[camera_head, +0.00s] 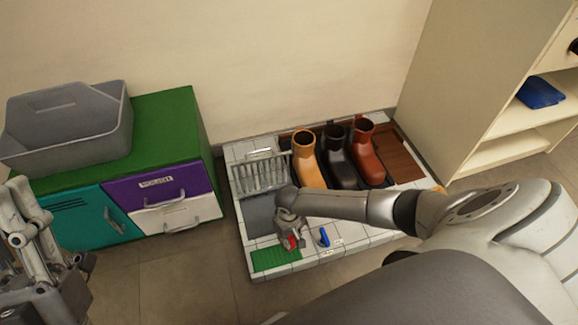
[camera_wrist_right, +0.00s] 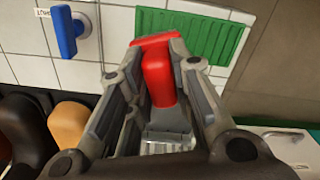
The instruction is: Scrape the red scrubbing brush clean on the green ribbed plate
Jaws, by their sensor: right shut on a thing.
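My right gripper (camera_head: 290,228) is shut on the red scrubbing brush (camera_head: 291,242) above the white tiled platform. In the right wrist view the red brush (camera_wrist_right: 159,75) sits between the two fingers, its wider red end pointing toward the green ribbed plate (camera_wrist_right: 192,36). In the head view the green ribbed plate (camera_head: 276,259) lies flat at the platform's front left corner, just left of and nearer than the brush. I cannot tell whether the brush touches the plate. My left gripper (camera_head: 38,237) is at the left edge, partly cut off; its fingertips are not clear.
Yellow (camera_head: 307,167), black (camera_head: 338,165) and brown (camera_head: 367,158) boots stand behind my right arm. A grey rack (camera_head: 262,174) stands at the back left. A cabinet with a grey bin (camera_head: 68,125) is left.

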